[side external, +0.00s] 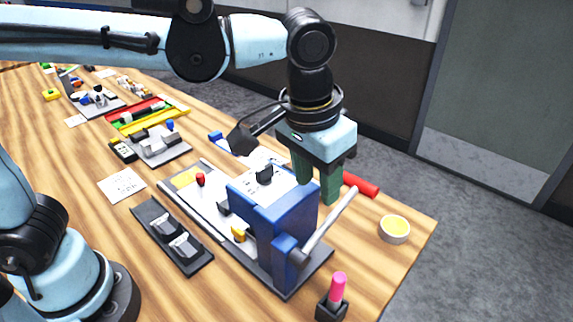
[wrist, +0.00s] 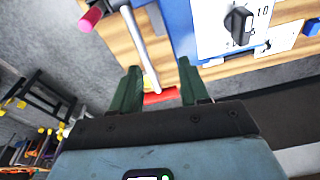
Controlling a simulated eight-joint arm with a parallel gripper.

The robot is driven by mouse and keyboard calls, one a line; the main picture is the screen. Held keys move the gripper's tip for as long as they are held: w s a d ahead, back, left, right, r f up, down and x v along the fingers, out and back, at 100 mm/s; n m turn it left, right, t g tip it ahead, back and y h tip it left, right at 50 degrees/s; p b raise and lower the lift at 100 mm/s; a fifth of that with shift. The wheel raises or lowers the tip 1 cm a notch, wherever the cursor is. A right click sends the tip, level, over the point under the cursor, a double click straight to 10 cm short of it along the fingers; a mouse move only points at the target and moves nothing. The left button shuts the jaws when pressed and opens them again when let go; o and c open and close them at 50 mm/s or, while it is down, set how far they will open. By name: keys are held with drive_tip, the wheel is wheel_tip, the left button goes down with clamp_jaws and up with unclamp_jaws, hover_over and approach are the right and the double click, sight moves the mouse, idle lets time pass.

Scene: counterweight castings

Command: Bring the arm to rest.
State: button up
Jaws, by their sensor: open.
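My gripper (side external: 319,191) hangs from my arm, pointing down, above the right side of the blue machine (side external: 287,222). Its two green fingers are apart, with nothing visible held between them. In the wrist view, my gripper (wrist: 159,68) has open fingers, with the machine's grey lever (wrist: 147,50) and a red bar (wrist: 158,97) showing beyond the gap. The side view shows the lever (side external: 328,226) slanting up to the right of the machine. Whether the fingers touch anything cannot be told.
A pink-topped piece (side external: 338,290) stands near the front edge, and a yellow-filled dish (side external: 394,229) near the right corner. The red bar (side external: 361,184) lies behind the fingers. Several boards crowd the far left.

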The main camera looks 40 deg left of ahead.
drive_tip(key=w+a, duration=0.1)
drive_tip(key=a, duration=0.2)
drive_tip(key=a+n+t, duration=0.1)
drive_tip(key=a, duration=0.3)
drive_tip(key=w+a+r+n+t, duration=0.1)
drive_tip(key=a, duration=0.2)
drive_tip(key=shift+w+a+y, duration=0.15)
drive_tip(key=shift+w+y, duration=0.15)
drive_tip(key=shift+w, duration=0.05)
drive_tip(key=s+a+f+t, duration=0.3)
drive_tip(key=s+a+f, duration=0.3)
drive_tip(key=a, duration=0.4)
